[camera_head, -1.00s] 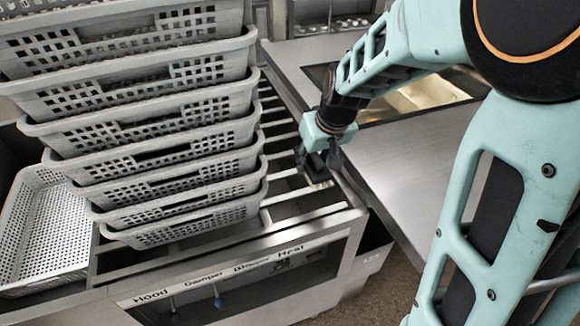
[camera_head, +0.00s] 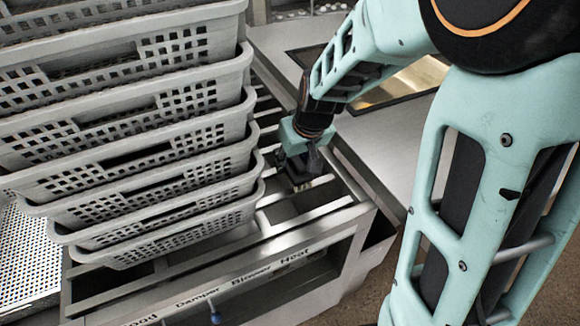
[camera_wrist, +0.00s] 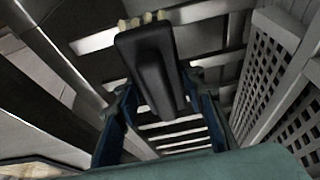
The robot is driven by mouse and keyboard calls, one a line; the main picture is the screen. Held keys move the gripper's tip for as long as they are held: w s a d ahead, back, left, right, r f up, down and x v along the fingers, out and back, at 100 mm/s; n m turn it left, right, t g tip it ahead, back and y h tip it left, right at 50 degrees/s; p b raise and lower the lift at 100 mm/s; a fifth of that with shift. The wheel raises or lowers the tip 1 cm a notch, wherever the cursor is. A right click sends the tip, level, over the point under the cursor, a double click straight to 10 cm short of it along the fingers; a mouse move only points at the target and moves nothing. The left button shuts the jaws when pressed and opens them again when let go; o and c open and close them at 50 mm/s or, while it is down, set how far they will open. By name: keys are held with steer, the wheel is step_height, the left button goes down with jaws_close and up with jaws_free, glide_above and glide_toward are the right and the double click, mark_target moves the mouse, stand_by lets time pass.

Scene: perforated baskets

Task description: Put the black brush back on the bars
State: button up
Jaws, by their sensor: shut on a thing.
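My gripper (camera_head: 301,178) is shut on the black brush (camera_wrist: 150,62), just right of the basket stack. In the wrist view the brush lies between the two fingers, its pale bristles pointing to the top of the picture. In the head view the brush is small, dark and mostly hidden by my gripper. The light metal bars (camera_head: 312,213) lie below and around my gripper, with dark gaps between them. They also show behind the brush in the wrist view (camera_wrist: 205,10). I cannot tell whether the brush touches a bar.
A tall stack of grey perforated baskets (camera_head: 150,165) stands close to the left of my gripper. A white perforated tray (camera_head: 25,262) is at far left. A grey counter (camera_head: 378,130) lies to the right. The labelled front panel (camera_head: 240,280) is below the bars.

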steer(key=shift+d+f, duration=0.1)
steer(key=shift+f, duration=0.8)
steer(key=shift+s, duration=0.1)
steer(key=shift+f+b, duration=0.15)
steer(key=shift+b, duration=0.3)
steer(key=o, duration=1.1)
steer(key=shift+r+p, duration=0.3)
steer(key=shift+p, duration=0.05)
steer(key=p+v, duration=0.6)
steer(key=v, duration=0.4)
steer(key=shift+s+r, duration=0.1)
steer(key=shift+r, duration=0.15)
steer(key=shift+s+d+r+p, duration=0.15)
steer(key=shift+s+r+p, duration=0.2)
steer(key=shift+r, duration=0.2)
